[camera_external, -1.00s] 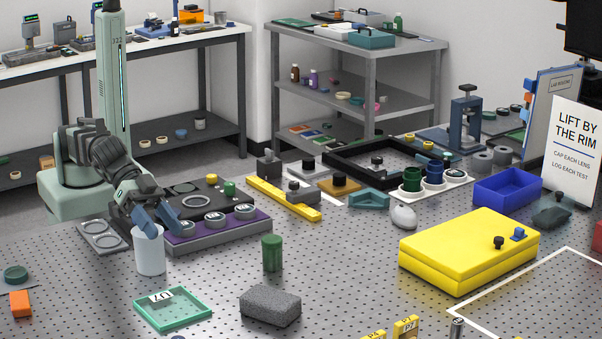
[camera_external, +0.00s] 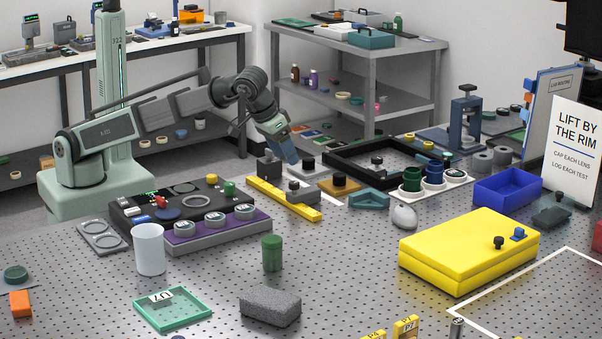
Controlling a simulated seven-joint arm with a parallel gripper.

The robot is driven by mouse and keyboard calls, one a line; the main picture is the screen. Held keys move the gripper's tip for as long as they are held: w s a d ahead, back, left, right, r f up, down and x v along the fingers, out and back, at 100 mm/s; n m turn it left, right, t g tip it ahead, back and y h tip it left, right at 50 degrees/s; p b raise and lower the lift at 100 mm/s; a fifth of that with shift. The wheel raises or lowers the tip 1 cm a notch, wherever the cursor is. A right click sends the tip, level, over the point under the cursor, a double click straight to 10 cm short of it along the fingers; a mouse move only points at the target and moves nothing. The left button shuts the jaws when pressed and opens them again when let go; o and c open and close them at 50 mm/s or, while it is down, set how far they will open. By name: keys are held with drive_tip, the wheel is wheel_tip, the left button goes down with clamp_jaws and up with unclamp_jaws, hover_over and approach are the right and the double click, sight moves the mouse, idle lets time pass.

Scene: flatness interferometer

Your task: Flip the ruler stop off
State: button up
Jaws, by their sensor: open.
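The yellow ruler (camera_external: 263,191) lies diagonally on the perforated table. A grey block with a dark knob (camera_external: 302,191) sits on its nearer right part, and another grey block with a dark post (camera_external: 269,168) stands at its far side. I cannot tell which of these is the ruler stop. My gripper (camera_external: 292,160) hangs with its blue fingers tilted downward above and behind the ruler, between the two blocks in the picture. It is open and holds nothing that I can see; any contact with the blocks cannot be made out.
A black control box (camera_external: 128,206) with several knobs and a purple tray (camera_external: 183,238) of lens discs are left of the ruler. A white cup (camera_external: 149,250) stands in front. A block with a brown base (camera_external: 340,186) and a black frame (camera_external: 335,157) are close right of my gripper.

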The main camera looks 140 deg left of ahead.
sight(303, 190)
drive_tip(key=shift+n+g+h, duration=0.3)
drive_tip(key=shift+n+g, duration=0.1)
drive_tip(key=s+x, duration=0.1)
drive_tip(key=x, duration=0.3)
drive_tip(key=s+a+x, duration=0.1)
drive_tip(key=x, duration=0.4)
drive_tip(key=a+x, duration=0.1)
drive_tip(key=x, duration=0.4)
drive_tip(key=shift+s+a+r, duration=0.15)
drive_tip(key=shift+s+r, duration=0.05)
drive_tip(key=shift+s, duration=0.2)
clamp_jaws()
